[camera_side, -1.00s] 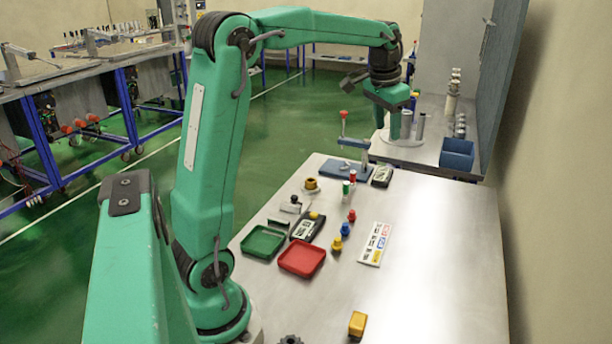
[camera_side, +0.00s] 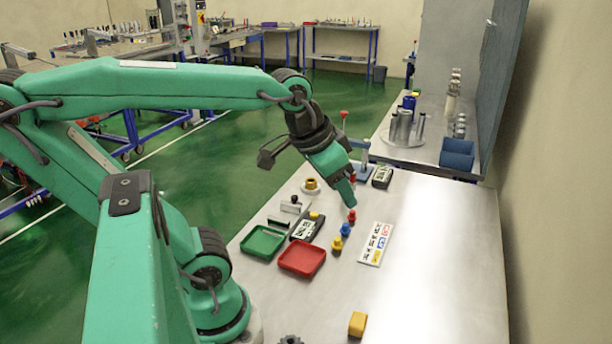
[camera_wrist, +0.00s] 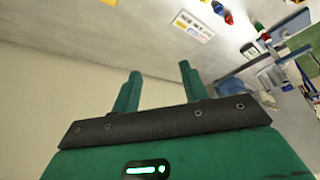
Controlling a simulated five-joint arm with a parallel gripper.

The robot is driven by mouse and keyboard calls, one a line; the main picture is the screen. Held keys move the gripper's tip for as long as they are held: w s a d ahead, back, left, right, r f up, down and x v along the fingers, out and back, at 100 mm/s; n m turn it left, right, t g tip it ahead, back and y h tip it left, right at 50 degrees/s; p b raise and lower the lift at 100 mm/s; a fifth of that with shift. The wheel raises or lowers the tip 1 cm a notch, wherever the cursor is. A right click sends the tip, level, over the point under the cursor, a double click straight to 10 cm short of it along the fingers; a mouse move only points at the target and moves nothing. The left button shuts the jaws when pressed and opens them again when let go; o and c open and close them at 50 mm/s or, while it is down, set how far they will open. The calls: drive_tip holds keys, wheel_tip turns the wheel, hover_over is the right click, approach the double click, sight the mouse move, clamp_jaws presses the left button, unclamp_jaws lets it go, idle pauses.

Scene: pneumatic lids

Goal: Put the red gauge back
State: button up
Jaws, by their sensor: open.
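A small red piece (camera_side: 351,215) stands on the steel table in a row with a blue piece (camera_side: 345,229) and a yellow piece (camera_side: 337,243). The red piece also shows at the top of the wrist view (camera_wrist: 229,19). A second red-topped part (camera_side: 352,178) stands farther back, partly hidden by my gripper. I cannot tell which red part is the gauge. My gripper (camera_side: 352,204) appears just above the front red piece in the side view, tilted down. In the wrist view its fingers (camera_wrist: 160,72) are apart with nothing between them, and the red parts lie off to the upper right.
A white label card (camera_side: 375,244) lies right of the row. A red tray (camera_side: 302,259), a green tray (camera_side: 263,242) and a dark meter (camera_side: 307,228) lie left. A blue fixture with a red-knobbed lever (camera_side: 344,114) stands behind. The table's right side is mostly bare, with a yellow block (camera_side: 357,323) in front.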

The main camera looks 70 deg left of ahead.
drive_tip(key=shift+s+d+f, duration=0.3)
drive_tip(key=shift+s+f, duration=0.25)
drive_tip(key=shift+s, duration=0.1)
drive_tip(key=shift+s+d+f, duration=0.25)
drive_tip(key=shift+s+f, duration=0.25)
drive_tip(key=shift+s, duration=0.15)
drive_tip(key=o, duration=1.2)
drive_tip(key=shift+w+a+r, duration=0.25)
drive_tip(key=shift+w+r, duration=0.05)
drive_tip(key=shift+w, duration=0.1)
drive_tip(key=shift+o, duration=0.2)
drive_tip(key=w+a+r+n+g+y, duration=0.1)
drive_tip(key=w+a+r+n, duration=0.15)
drive_tip(key=w+a, duration=0.65)
drive_tip(key=w+a+r+n+g, duration=0.25)
drive_tip(key=w+a, duration=0.35)
drive_tip(key=a, duration=0.4)
drive_tip(key=a+f+n, duration=0.1)
drive_tip(key=a+f, duration=0.2)
drive_tip(key=a, duration=0.5)
drive_tip(key=a+f+n+g, duration=0.1)
drive_tip(key=a+f, duration=0.3)
drive_tip(key=a, duration=0.5)
drive_tip(key=a+f+n+h, duration=0.1)
drive_tip(key=a+f, duration=0.3)
drive_tip(key=a, duration=0.4)
drive_tip(key=shift+s+a+n+g, duration=0.2)
drive_tip(key=shift+n+g, duration=0.15)
drive_tip(key=shift+n, duration=0.15)
drive_tip(key=shift+f, duration=0.2)
